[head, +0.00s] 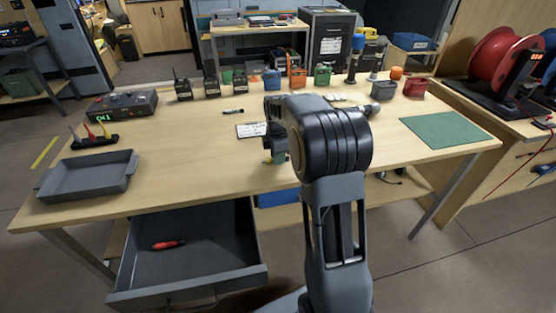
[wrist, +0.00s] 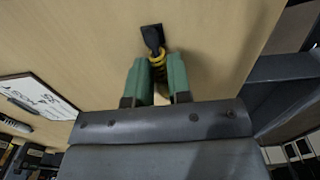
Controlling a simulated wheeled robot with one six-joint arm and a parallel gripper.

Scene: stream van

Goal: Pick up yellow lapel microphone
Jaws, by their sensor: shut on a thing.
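The yellow lapel microphone (wrist: 155,50) shows in the wrist view as a small black head and a yellow ringed body, with a dark square piece at its far end. My gripper (wrist: 158,66) has its two green fingers shut on the yellow body, one on each side. In the head view my gripper (head: 275,158) is low over the front edge of the wooden table (head: 200,175), partly hidden by my arm. Only a speck of yellow shows there. I cannot tell whether the microphone still touches the table.
An open drawer (head: 190,250) below holds a red-handled tool (head: 168,244). A grey tray (head: 88,175) and a black rack (head: 95,141) with slim coloured items stand left. A white card (head: 250,130) lies behind my gripper; a green mat (head: 445,130) lies right. Several radios line the back.

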